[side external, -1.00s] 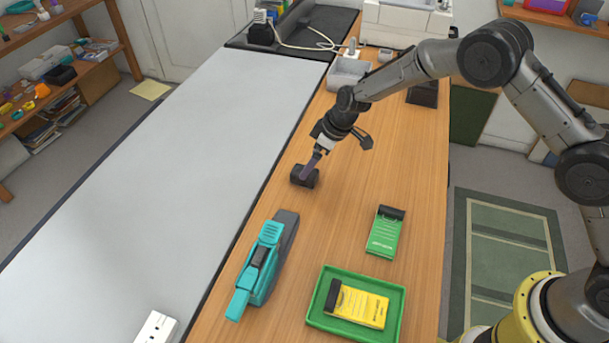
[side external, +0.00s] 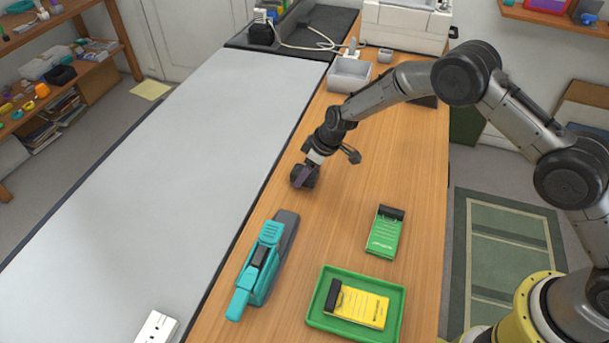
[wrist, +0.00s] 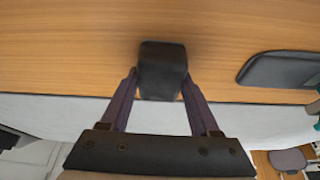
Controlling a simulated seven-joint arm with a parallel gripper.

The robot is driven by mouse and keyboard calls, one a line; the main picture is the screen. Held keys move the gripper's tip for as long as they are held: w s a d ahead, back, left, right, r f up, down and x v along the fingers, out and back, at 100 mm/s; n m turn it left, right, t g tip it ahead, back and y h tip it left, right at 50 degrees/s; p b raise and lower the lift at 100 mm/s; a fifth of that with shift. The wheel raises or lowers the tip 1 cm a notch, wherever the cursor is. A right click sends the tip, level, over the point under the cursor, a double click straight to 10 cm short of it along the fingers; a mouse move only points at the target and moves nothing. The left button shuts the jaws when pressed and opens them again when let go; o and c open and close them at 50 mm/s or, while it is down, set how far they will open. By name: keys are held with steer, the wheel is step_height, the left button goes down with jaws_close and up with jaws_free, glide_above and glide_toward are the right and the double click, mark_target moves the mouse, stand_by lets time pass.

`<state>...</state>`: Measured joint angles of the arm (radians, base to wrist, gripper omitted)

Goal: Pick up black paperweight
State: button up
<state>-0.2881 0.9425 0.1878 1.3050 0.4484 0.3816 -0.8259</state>
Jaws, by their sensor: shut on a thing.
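The black paperweight (side external: 297,175) stands on the wooden table near its left edge, where the grey surface begins. My gripper (side external: 305,175) is down at it, with its purple fingers on either side. In the wrist view the black paperweight (wrist: 162,68) is a dark rounded block between the two fingertips of my gripper (wrist: 160,85), which are shut on it. It appears to be at table level; whether it is lifted at all I cannot tell.
A teal stapler-like tool (side external: 260,265) lies in front on the table. A green pad (side external: 386,232) lies to the right. A green tray (side external: 315,312) holds a yellow pad (side external: 362,307). A grey bin (side external: 349,75) stands at the back. The table's middle is clear.

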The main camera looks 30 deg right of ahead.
jaws_close()
steer(key=shift+w+r, duration=0.1)
steer(key=shift+r, duration=0.1)
